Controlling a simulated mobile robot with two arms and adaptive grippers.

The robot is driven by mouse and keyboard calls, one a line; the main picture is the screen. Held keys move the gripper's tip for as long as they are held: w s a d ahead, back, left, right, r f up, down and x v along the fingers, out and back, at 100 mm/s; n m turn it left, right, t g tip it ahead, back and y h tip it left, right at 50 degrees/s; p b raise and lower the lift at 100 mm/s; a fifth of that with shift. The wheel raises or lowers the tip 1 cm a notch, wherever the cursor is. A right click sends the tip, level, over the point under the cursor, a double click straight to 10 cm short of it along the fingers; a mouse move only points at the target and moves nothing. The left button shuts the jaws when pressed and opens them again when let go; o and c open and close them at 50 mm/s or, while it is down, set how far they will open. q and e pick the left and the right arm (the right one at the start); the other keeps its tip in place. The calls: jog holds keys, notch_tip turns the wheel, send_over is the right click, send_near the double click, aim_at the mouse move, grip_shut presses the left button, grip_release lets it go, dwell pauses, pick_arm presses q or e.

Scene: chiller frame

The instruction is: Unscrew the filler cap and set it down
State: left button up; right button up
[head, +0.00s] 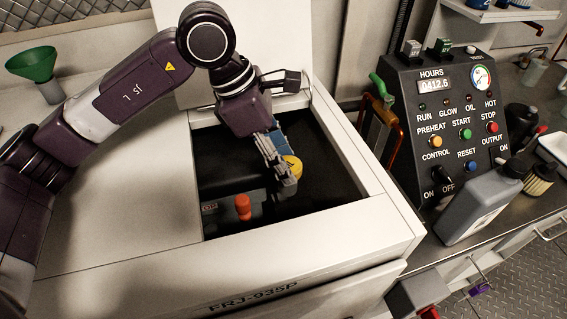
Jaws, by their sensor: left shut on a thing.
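The yellow filler cap (293,166) shows inside the open bay of the white machine, partly hidden by the fingers of my left gripper (285,175). My left gripper reaches down into the bay and is shut on the cap. Whether the cap is still seated on its neck or lifted clear cannot be told, since the fingers and the dark bay hide its underside. My right gripper is not in view.
An orange-red knob (243,206) stands in the bay near the left gripper. The machine's white top (120,190) has free room left of the bay. A green funnel (33,65) is at the far left. A control panel (447,120) and a grey jug (480,205) stand right.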

pick_arm(q)
jog(key=n+b, duration=0.1)
jog(key=n+t+b, duration=0.1)
jog(key=n, duration=0.1)
jog(key=shift+s+d+f, duration=0.1)
jog(key=shift+s+f, duration=0.05)
jog(key=shift+f, duration=0.05)
jog(key=shift+n+t+b, duration=0.5)
jog(key=shift+n+b, duration=0.25)
jog(key=shift+n, duration=0.45)
jog(key=shift+s+n+y+b, duration=0.1)
jog(key=shift+n+y+b, duration=0.4)
jog(key=shift+n, duration=0.3)
jog(key=shift+n+t+b, duration=0.35)
jog(key=shift+n+t, duration=0.05)
jog(key=shift+n, duration=0.2)
jog(key=shift+r, duration=0.1)
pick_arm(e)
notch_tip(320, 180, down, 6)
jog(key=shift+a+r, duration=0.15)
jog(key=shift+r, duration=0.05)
pick_arm(q)
jog(key=o, duration=1.2)
